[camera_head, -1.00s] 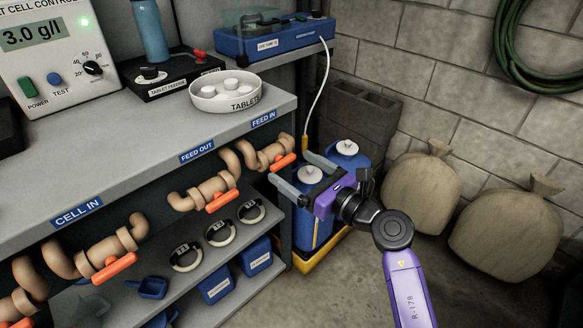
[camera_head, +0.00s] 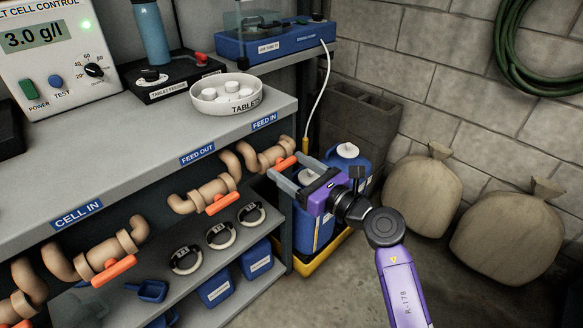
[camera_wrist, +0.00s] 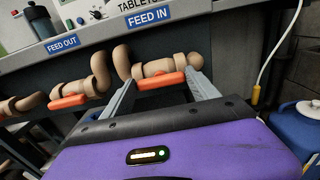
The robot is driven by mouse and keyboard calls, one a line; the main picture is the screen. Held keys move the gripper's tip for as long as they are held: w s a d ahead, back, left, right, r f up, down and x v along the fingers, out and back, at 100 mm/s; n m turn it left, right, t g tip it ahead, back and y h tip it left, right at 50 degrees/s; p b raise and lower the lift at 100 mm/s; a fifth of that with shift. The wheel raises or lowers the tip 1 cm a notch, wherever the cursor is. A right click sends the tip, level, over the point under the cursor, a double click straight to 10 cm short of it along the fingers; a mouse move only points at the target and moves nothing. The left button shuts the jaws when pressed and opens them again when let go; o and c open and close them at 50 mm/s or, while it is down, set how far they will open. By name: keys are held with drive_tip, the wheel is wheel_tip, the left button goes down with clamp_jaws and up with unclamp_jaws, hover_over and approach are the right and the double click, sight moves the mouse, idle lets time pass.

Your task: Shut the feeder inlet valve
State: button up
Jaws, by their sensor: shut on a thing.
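The feeder inlet valve (camera_head: 265,155) is a tan pipe fitting under the FEED IN label, on the front of the grey bench. It also shows in the wrist view (camera_wrist: 158,67). Its orange handle (camera_head: 285,162) lies along the pipe, and in the wrist view the handle (camera_wrist: 160,81) spans the space between my fingers. My purple gripper (camera_head: 287,166) is shut on this handle, with one grey finger at each end of it. The fingertips (camera_wrist: 162,86) partly hide the handle's ends.
The FEED OUT valve (camera_head: 212,190) and CELL IN valve (camera_head: 105,250) sit further left, with orange handles along their pipes. Blue drums (camera_head: 345,165) stand in a yellow tray close beneath my gripper. Tan sacks (camera_head: 420,190) stand on the right.

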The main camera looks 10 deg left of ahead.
drive_tip(key=m+p, duration=0.1)
drive_tip(key=p, duration=0.1)
drive_tip(key=m+p, duration=0.2)
drive_tip(key=p, duration=0.1)
drive_tip(key=shift+r+m, duration=0.25)
drive_tip(key=shift+m, duration=0.05)
drive_tip(key=m+p, duration=0.5)
drive_tip(key=shift+w+d+f+m, duration=0.1)
drive_tip(key=shift+f+m, duration=0.05)
drive_tip(key=shift+m, duration=0.15)
drive_tip(key=m+p, duration=0.4)
drive_tip(key=m, duration=0.1)
drive_tip(key=shift+f, duration=0.15)
drive_tip(key=shift+f+m+p, duration=0.2)
drive_tip(key=shift+m+p, duration=0.6)
drive_tip(key=shift+m, duration=1.1)
drive_tip(key=o, duration=1.4)
drive_tip(key=shift+c, duration=0.2)
